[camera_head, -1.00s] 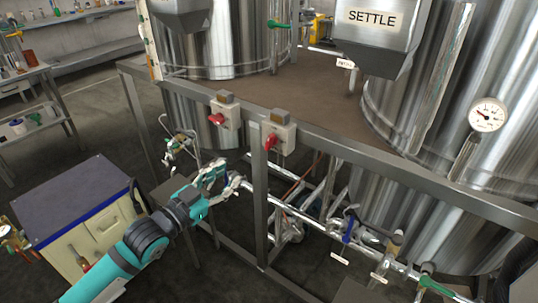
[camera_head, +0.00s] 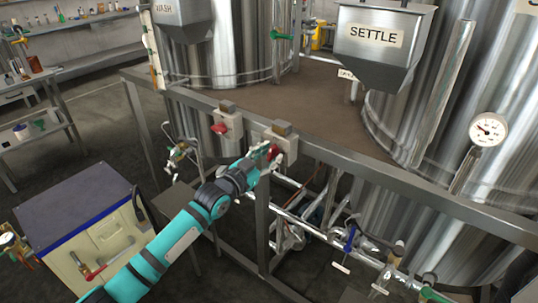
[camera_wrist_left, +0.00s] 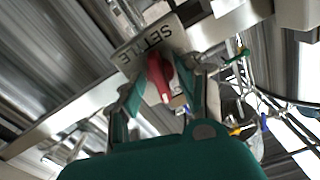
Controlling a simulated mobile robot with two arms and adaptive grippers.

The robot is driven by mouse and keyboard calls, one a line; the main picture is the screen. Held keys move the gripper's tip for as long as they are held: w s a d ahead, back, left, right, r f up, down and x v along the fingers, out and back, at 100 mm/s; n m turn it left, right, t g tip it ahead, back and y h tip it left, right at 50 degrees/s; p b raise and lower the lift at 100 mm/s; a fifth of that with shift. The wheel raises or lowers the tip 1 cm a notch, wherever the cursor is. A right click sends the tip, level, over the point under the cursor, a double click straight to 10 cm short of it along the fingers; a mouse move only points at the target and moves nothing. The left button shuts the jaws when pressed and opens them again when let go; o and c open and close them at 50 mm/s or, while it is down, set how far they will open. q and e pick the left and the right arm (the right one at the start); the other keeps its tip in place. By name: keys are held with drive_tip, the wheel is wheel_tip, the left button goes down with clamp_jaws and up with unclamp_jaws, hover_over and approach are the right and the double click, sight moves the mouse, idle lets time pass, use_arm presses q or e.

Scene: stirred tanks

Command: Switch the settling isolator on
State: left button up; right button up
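The settling isolator is a grey box (camera_head: 285,146) with a red handle (camera_head: 272,152) on the frame rail, the right one of two. In the left wrist view its red handle (camera_wrist_left: 159,76) lies between my fingers, below a plate reading SETTLE (camera_wrist_left: 150,42), which appears upside down. My left gripper (camera_head: 265,160) is at the front of this box. In the left wrist view the left gripper (camera_wrist_left: 165,92) is open, with one finger on each side of the handle; contact is not clear. The handle is partly hidden in the head view. My right gripper is out of view.
A second isolator (camera_head: 228,126) with a red handle sits close by on the left. The steel rail (camera_head: 345,157) runs across in front of the tanks. Pipes and valves (camera_head: 310,228) lie below. A cabinet (camera_head: 85,215) stands at the lower left.

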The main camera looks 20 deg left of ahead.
use_arm(q)
clamp_jaws()
drive_tip(key=shift+r+n+p, duration=0.15)
drive_tip(key=shift+n+p, duration=0.2)
drive_tip(key=shift+n, duration=1.25)
unclamp_jaws()
drive_tip(key=v, duration=1.2)
drive_tip(key=shift+w, duration=0.1)
